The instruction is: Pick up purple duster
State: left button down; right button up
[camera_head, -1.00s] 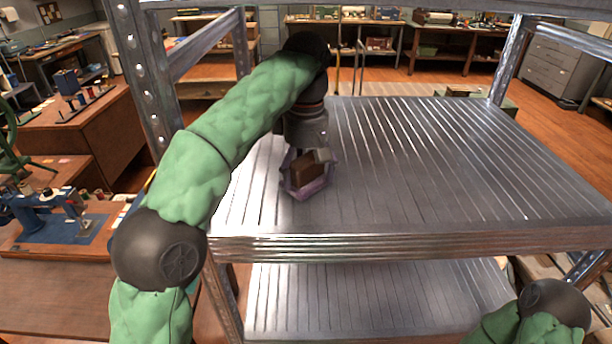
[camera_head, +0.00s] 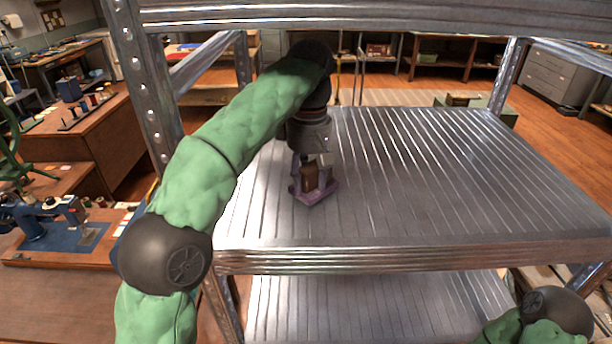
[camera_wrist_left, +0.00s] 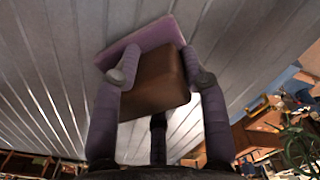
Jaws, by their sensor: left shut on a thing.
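The purple duster (camera_head: 318,194) has a flat purple base and a brown block on top. It is on or just above the ribbed metal shelf board (camera_head: 430,170), near its left side; I cannot tell whether it touches. My left gripper (camera_head: 312,174) points down from above and is shut on the duster's brown block. In the left wrist view the gripper's fingers (camera_wrist_left: 160,78) press on opposite sides of the brown block, with the purple base (camera_wrist_left: 145,40) beyond it. My right gripper is out of view; only part of my right arm shows at the bottom right.
The rest of the shelf board is bare. Metal posts (camera_head: 146,90) stand at its corners, a beam (camera_head: 380,20) crosses above, and a lower shelf (camera_head: 370,300) lies below. A sewing machine (camera_head: 45,215) stands on a bench at the left.

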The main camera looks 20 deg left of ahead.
pick_arm(q)
jog(key=shift+r+p, duration=0.35)
jog(key=shift+r, duration=0.55)
jog(key=s+d, duration=0.2)
jog(key=s, duration=0.6)
jog(key=s+d, duration=0.2)
jog(key=s, duration=0.7)
jog(key=shift+s+d, duration=0.3)
jog(key=c, duration=1.6)
grip_release()
jog(key=shift+c, duration=0.5)
